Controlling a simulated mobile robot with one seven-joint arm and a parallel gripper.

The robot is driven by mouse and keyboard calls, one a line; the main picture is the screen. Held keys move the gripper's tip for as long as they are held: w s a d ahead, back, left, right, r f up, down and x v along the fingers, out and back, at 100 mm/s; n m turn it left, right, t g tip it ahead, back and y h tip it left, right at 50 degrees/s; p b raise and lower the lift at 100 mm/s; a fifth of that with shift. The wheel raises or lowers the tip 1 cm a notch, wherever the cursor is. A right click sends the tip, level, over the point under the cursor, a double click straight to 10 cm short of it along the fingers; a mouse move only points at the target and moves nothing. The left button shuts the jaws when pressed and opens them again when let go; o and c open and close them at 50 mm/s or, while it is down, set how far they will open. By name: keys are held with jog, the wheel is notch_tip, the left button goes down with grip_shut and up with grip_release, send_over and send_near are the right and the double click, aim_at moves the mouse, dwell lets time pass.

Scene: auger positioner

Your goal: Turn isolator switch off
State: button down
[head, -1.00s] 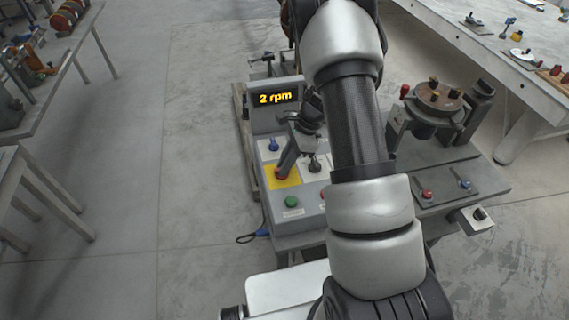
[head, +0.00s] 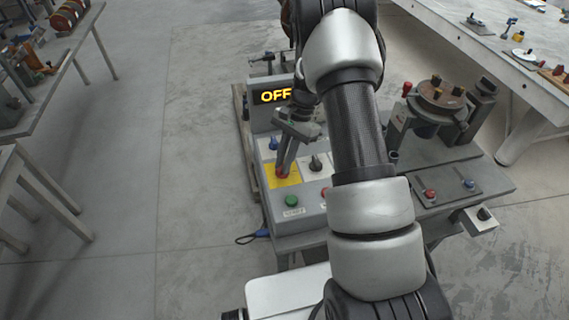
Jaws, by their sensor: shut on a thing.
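The isolator switch (head: 282,175) is a red knob on a yellow plate (head: 291,182) on the sloped grey control box. My gripper (head: 283,167) comes down over the knob from above and is shut on it, hiding most of it. The display (head: 276,96) at the back of the box reads "OFF" in yellow letters. The knob's exact angle is hidden by the fingers.
A blue knob (head: 273,143), a black knob (head: 315,162) and a green button (head: 291,200) sit close around the yellow plate. My arm covers the box's right side. A round-topped positioner (head: 437,95) stands to the right.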

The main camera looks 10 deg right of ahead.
jog(key=n+h, duration=0.1)
jog(key=n, duration=0.1)
jog(key=n+g+b, duration=0.1)
jog(key=n, duration=0.2)
jog(key=shift+w+a+n+h, duration=0.2)
jog(key=shift+n+h, duration=0.1)
jog(key=shift+h, duration=0.1)
jog(key=n+h, duration=0.1)
jog(key=n, duration=0.1)
jog(key=n+h+b, duration=0.1)
jog(key=n, duration=0.2)
jog(key=shift+a+g, duration=0.1)
jog(key=shift+g, duration=0.3)
jog(key=shift+n, duration=0.4)
jog(key=c, duration=1.8)
grip_release()
jog(key=shift+o, duration=0.2)
jog(key=shift+r, duration=0.1)
